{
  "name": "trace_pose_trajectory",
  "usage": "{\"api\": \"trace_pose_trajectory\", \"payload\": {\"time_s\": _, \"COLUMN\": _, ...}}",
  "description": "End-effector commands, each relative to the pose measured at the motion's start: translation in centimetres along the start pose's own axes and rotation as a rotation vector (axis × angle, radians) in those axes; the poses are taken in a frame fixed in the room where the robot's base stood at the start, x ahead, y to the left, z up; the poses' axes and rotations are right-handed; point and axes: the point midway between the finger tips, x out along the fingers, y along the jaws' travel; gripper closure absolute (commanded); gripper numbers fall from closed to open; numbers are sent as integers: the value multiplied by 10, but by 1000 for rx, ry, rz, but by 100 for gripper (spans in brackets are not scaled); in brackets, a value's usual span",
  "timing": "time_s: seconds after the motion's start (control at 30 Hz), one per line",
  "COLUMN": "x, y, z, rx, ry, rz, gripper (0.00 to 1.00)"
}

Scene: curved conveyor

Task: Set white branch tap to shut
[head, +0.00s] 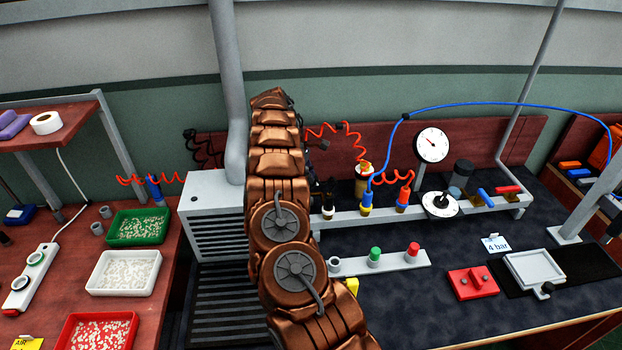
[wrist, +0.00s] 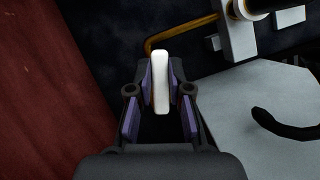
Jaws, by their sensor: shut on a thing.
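In the wrist view, the white tap's lever (wrist: 161,88) is a narrow white bar running up and down the picture. My gripper (wrist: 160,78) has its purple-padded fingers closed around it, one pad on each side. The tap's body under the lever is hidden, so I cannot tell its setting. A brass-coloured pipe (wrist: 180,37) bends just beyond the fingertips. In the head view, my copper arm covers the gripper and the white lever.
In the head view, a grey manifold rail (head: 385,211) carries coloured fittings, a blue tap (head: 486,197) and a red tap (head: 507,189). A round gauge (head: 432,145) stands behind it. A grey vented cabinet (head: 212,210) is left of my arm.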

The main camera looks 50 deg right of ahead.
Motion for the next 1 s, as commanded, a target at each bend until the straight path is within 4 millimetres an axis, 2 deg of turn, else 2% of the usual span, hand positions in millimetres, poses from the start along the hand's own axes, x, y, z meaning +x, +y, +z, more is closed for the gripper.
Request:
{"api": "trace_pose_trajectory", "payload": {"time_s": 0.27, "x": 4, "y": -5, "z": -2, "rx": 202, "ry": -1, "rz": -80, "gripper": 100}}
{"api": "trace_pose_trajectory", "payload": {"time_s": 0.7, "x": -8, "y": -18, "z": -3, "rx": 588, "ry": -1, "rz": -243, "gripper": 100}}
{"api": "trace_pose_trajectory", "payload": {"time_s": 1.0, "x": -8, "y": -24, "z": -8, "rx": 844, "ry": -1, "rz": -351, "gripper": 100}}
